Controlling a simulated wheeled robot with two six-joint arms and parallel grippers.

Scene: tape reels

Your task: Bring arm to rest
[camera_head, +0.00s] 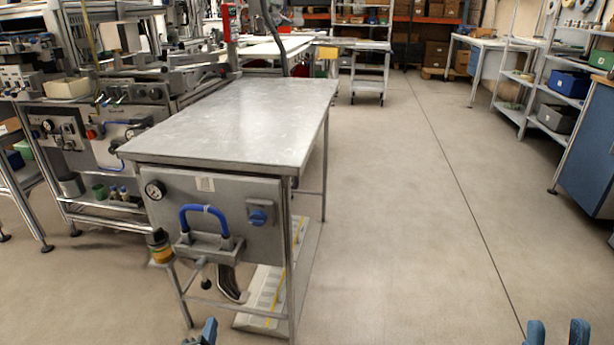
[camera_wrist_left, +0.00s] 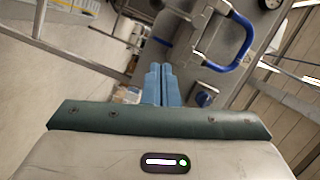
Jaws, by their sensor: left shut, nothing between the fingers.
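My left gripper (camera_head: 207,333) shows only as blue fingertips at the bottom edge of the head view, in front of the metal table. In the left wrist view, its two blue fingers (camera_wrist_left: 160,88) are pressed together with nothing between them. My right gripper (camera_head: 557,333) shows at the bottom right of the head view, over bare floor. Its two blue fingertips stand apart with nothing between them. Most of both arms is out of view.
A steel table (camera_head: 240,115) with an empty top stands ahead, left of centre. Its front panel carries a blue hose (camera_head: 204,210), close beyond my left gripper. Machinery (camera_head: 120,110) stands at the left. Shelves (camera_head: 545,85) stand at the right. The floor between is clear.

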